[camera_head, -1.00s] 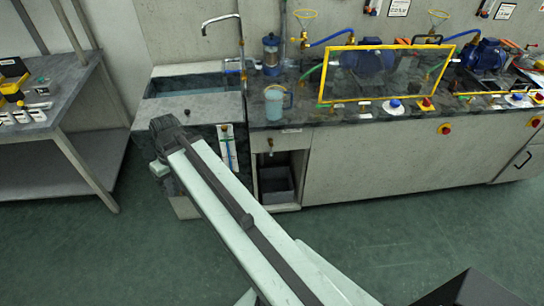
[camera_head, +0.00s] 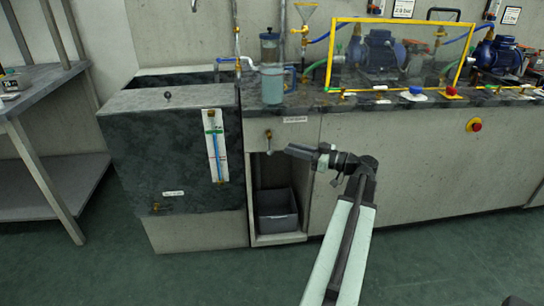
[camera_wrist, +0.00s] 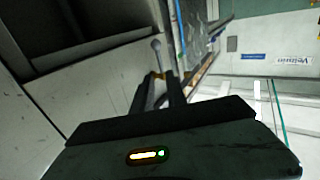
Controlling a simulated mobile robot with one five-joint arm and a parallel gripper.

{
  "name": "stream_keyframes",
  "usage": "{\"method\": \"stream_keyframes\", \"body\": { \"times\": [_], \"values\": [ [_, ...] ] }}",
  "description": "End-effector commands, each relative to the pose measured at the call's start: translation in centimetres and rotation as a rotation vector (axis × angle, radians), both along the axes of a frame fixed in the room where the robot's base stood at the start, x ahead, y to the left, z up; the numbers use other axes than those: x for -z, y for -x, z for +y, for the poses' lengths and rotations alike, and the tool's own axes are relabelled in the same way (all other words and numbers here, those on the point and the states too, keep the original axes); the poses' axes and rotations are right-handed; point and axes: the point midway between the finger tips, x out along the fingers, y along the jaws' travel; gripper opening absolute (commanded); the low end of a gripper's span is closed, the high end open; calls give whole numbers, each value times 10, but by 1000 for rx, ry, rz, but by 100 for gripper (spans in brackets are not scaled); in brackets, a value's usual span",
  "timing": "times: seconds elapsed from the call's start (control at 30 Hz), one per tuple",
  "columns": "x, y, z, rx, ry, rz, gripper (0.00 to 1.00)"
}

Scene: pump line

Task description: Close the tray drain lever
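A small lever (camera_head: 269,141) with a brass fitting sits on the cabinet front, under the counter edge and above the open niche. Its handle hangs down. The label (camera_head: 295,119) above it is too small to read, so I cannot confirm it is the tray drain lever. My gripper (camera_head: 288,150) is just right of the lever, pointing left at it. In the wrist view the lever's grey handle (camera_wrist: 156,50) and brass part lie just beyond and between my fingertips (camera_wrist: 161,80). A gap shows between the fingers; I see no grip on the lever.
A grey bin (camera_head: 277,216) stands in the niche below the lever. A dark sink block (camera_head: 130,150) with a gauge panel (camera_head: 215,145) and a low brass valve (camera_head: 156,207) is at left. A jug (camera_head: 272,84) and yellow-framed guard (camera_head: 333,55) stand on the counter.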

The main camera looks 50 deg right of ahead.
Motion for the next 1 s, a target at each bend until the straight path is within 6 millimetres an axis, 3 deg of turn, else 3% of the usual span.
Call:
{"method": "stream_keyframes", "body": {
  "times": [0.5,0.8,0.83,0.9,1.0],
  "values": [
    [-1,-72,22,-5,-2,4,18],
    [-1,-77,24,-4,-3,4,18],
    [-1,-77,24,-4,-3,4,15],
    [-1,-77,24,-4,-3,4,0],
    [-1,-77,24,-4,-3,4,0]
  ]
}}
